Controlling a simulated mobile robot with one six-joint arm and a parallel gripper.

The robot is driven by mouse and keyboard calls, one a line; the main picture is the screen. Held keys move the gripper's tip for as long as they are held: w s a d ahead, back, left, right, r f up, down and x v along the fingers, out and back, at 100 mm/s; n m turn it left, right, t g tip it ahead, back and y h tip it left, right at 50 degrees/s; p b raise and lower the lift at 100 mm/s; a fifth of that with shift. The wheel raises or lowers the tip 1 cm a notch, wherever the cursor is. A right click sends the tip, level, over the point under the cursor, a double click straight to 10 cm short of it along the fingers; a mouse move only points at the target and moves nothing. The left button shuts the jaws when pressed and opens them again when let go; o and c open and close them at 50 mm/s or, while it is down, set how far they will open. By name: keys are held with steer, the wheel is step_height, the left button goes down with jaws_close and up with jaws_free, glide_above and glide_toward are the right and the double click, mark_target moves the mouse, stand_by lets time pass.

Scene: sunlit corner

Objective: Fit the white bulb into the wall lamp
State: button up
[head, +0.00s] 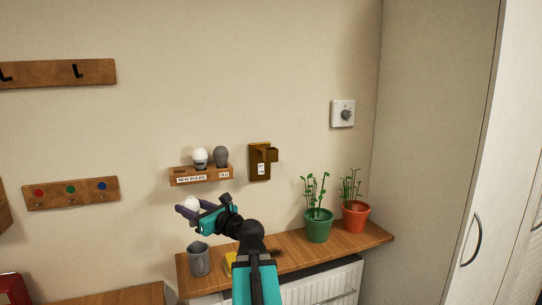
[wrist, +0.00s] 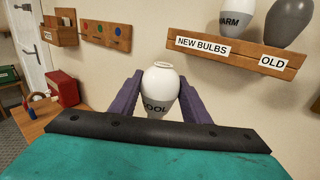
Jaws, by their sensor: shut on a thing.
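My gripper (head: 190,210) is shut on a white bulb (head: 192,203), in front of the wall and below the bulb rack. In the wrist view my gripper (wrist: 161,98) has a purple finger on each side of the white bulb (wrist: 161,82), which is marked COOL and has a pale ring at its top end. The wall lamp (head: 254,162) is a brown-gold plate with an arm sticking out to the right and a small white label. It is on the wall up and right of my gripper, apart from it. No bulb shows in it.
The wooden rack (head: 200,176), labelled NEW BULBS and OLD, holds a white bulb (head: 200,158) marked WARM and a grey bulb (head: 221,156). Below are a shelf (head: 280,250), a grey mug (head: 199,260), a green pot (head: 318,226) and an orange pot (head: 356,216). A dial (head: 343,114) is on the wall.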

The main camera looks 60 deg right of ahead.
steer(key=s+d+r+m+g+h, duration=0.1)
steer(key=s+d+r+m+h, duration=0.1)
steer(key=s+d+r, duration=0.3)
steer(key=s+d+r+m+g+h, duration=0.2)
steer(key=s+d+r+h, duration=0.3)
steer(key=s+r, duration=0.5)
steer(key=s+d+r+m+g+h+p, duration=0.1)
steer(key=s+d+r+m+g+h, duration=0.1)
steer(key=s+d+r+m+h, duration=0.2)
steer(key=s+d+r, duration=0.1)
steer(key=s+r, duration=0.2)
steer(key=r, duration=0.2)
steer(key=shift+s+r, duration=0.15)
steer(key=shift+r, duration=0.15)
steer(key=shift+d, duration=0.15)
steer(key=p+x, duration=0.1)
steer(key=x, duration=0.3)
steer(key=d+p+x, duration=0.1)
steer(key=x, duration=0.4)
steer(key=s+f+p+x, duration=0.1)
steer(key=x, duration=0.3)
steer(key=shift+w+d, duration=0.1)
steer(key=shift+d, duration=0.25)
steer(key=shift+w+d+f, duration=0.1)
steer(key=shift+w+d, duration=0.2)
steer(key=shift+d, duration=0.05)
steer(key=shift+d, duration=0.1)
